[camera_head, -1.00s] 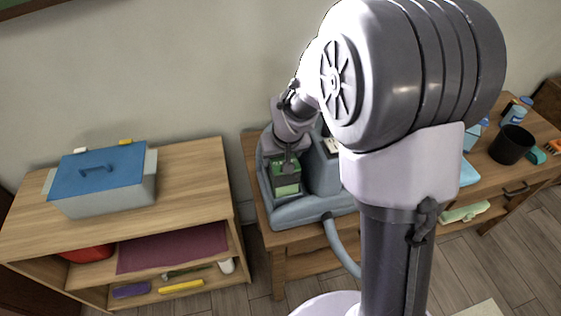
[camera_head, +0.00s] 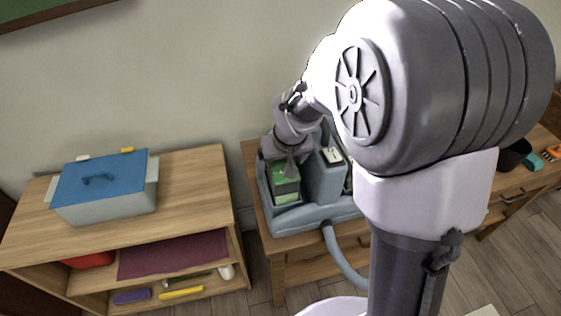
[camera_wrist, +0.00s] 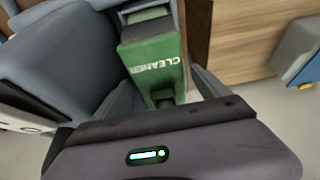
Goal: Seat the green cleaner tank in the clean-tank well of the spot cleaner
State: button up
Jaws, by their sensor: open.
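The green cleaner tank (camera_head: 286,190) stands upright at the left side of the grey-blue spot cleaner (camera_head: 325,180), inside the bay there. I cannot tell whether it is fully down in the well. In the wrist view, the tank (camera_wrist: 158,62) shows its white "CLEANER" lettering, and the cleaner's body (camera_wrist: 60,55) is to its left. My gripper (camera_head: 291,164) is above the tank in the head view. In the wrist view, my open gripper (camera_wrist: 163,92) has one finger on each side of the tank's near end. Contact between fingers and tank cannot be told.
The spot cleaner stands on a wooden table (camera_head: 262,215), with its hose (camera_head: 338,250) hanging off the front. A shelf unit (camera_head: 195,165) on the left carries a grey box with a blue lid (camera_head: 100,190). My arm hides much of the table's right side.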

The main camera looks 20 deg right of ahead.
jog(key=p+v, duration=0.2)
jog(key=v, duration=0.6)
jog(key=s+a+r+m, duration=0.1)
jog(key=s+r, duration=0.2)
jog(key=s, duration=0.4)
jog(key=s+a+r+m+t+y, duration=0.1)
jog(key=s+r+m, duration=0.1)
jog(key=s, duration=0.5)
jog(key=s+a+r+m+y, duration=0.1)
jog(key=s+r, duration=0.3)
jog(key=s, duration=0.4)
jog(key=shift+a+r, duration=0.4)
jog(key=shift+a, duration=0.05)
